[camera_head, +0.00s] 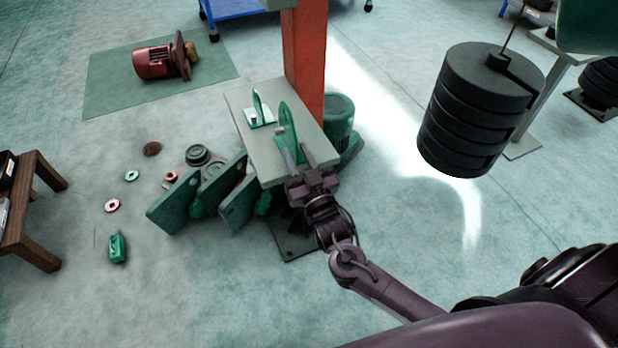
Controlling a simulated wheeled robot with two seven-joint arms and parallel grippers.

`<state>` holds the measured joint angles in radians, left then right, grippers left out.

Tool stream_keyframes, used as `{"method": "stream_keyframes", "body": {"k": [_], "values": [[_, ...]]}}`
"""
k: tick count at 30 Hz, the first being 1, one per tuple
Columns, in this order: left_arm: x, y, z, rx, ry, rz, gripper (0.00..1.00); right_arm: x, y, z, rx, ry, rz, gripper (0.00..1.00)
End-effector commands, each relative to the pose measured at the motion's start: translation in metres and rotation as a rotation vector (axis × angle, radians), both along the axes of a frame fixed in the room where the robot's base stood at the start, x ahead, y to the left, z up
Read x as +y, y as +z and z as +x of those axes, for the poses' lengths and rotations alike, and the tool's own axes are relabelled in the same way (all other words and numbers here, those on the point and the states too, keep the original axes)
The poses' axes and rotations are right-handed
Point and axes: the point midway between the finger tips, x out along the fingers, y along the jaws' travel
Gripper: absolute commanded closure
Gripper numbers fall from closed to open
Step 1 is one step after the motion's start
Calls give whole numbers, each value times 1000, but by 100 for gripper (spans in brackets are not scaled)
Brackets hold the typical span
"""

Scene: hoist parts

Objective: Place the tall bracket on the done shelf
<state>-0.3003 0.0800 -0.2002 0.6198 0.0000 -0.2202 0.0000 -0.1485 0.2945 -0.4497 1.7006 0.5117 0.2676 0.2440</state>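The tall bracket (289,126) is a green upright plate with a pointed top. It stands near the front right of a small light-grey table top (243,98). My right gripper (295,153) reaches in from the lower right. Its two fingers are apart and lie at the near lower part of the bracket, one to each side. I cannot tell whether they touch it. A shorter green bracket (257,104) on a pale base stands farther back on the same top. No shelf is clearly marked as the done shelf. My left gripper is not in view.
An orange post (305,52) rises right behind the table top. Green plates (176,199) lean at its left. Black stacked weights (478,112) hang at the right. A wooden table (32,200) is at the left edge. Small parts lie on the floor.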

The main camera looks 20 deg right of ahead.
Motion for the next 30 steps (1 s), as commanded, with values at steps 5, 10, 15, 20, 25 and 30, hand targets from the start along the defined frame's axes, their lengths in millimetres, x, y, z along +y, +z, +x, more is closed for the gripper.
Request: {"method": "stream_keyframes", "body": {"k": [5,10,15,20,25,30], "values": [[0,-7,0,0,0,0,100,-2,-13,-41,5,1,1,73],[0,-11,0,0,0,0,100,-3,-20,-72,4,-1,0,73],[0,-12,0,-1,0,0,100,-3,-22,-88,2,0,0,73],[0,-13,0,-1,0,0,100,-3,-22,-92,0,0,0,73],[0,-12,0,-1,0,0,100,-4,-25,-92,6,0,-2,73],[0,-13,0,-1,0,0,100,-11,-91,-89,156,-9,-57,73]]}}
